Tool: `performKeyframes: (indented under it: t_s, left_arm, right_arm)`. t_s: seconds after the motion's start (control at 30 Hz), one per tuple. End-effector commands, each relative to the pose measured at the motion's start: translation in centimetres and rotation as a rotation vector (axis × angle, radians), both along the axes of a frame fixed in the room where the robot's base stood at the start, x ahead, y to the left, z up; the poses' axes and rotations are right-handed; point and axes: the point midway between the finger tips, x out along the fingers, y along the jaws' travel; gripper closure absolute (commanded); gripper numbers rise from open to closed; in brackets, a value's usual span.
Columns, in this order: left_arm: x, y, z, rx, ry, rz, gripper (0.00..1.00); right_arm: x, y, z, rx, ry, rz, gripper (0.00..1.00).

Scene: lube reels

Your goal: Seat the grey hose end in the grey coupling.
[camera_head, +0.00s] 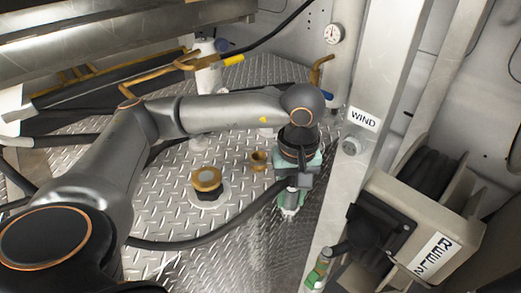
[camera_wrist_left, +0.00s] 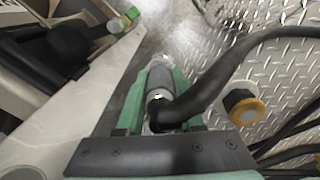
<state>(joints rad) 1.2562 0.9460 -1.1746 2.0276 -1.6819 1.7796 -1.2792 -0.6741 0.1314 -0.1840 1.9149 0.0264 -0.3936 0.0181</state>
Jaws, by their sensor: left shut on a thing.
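My left gripper (camera_head: 289,205) reaches down over the plate floor in the head view, its green fingers shut on the grey hose end. In the left wrist view the gripper (camera_wrist_left: 157,78) has a green finger on each side of the grey hose end (camera_wrist_left: 160,75). The black hose (camera_head: 215,235) bends away from it to the left across the floor; it also shows in the left wrist view (camera_wrist_left: 215,75). The hose end's tip points away from the wrist and looks clear of contact. I cannot pick out the grey coupling for certain. My right gripper is not in view.
A yellow-topped round fitting (camera_head: 207,180) stands on the floor left of the gripper, with a small brass cup (camera_head: 259,160) nearby.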

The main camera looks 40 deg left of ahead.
Motion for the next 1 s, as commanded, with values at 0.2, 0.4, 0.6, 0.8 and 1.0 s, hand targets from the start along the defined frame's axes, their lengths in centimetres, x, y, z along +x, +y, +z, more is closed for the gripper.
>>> performKeyframes:
  t_s: [0.2, 0.4, 0.6, 0.8, 1.0]
  left_arm:
    - [0.6, 2.5, 1.4, 0.002, -0.006, 0.554, 1.0]
    - [0.9, 4.7, 2.7, 0.002, -0.01, 1.062, 1.0]
    - [1.0, 6.9, 4.1, 0.003, -0.015, 1.569, 1.0]
    - [0.8, 9.1, 5.5, 0.002, -0.015, 2.075, 1.0]
    - [0.5, 11.2, 6.8, 0.0, -0.015, 2.554, 1.0]
  right_arm:
    - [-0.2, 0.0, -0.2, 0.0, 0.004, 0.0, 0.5]
    - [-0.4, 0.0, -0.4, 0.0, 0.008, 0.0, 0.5]
    - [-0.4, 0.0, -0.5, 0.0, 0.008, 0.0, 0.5]
    - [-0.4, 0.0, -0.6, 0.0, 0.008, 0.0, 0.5]
    - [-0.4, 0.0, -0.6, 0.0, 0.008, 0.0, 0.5]
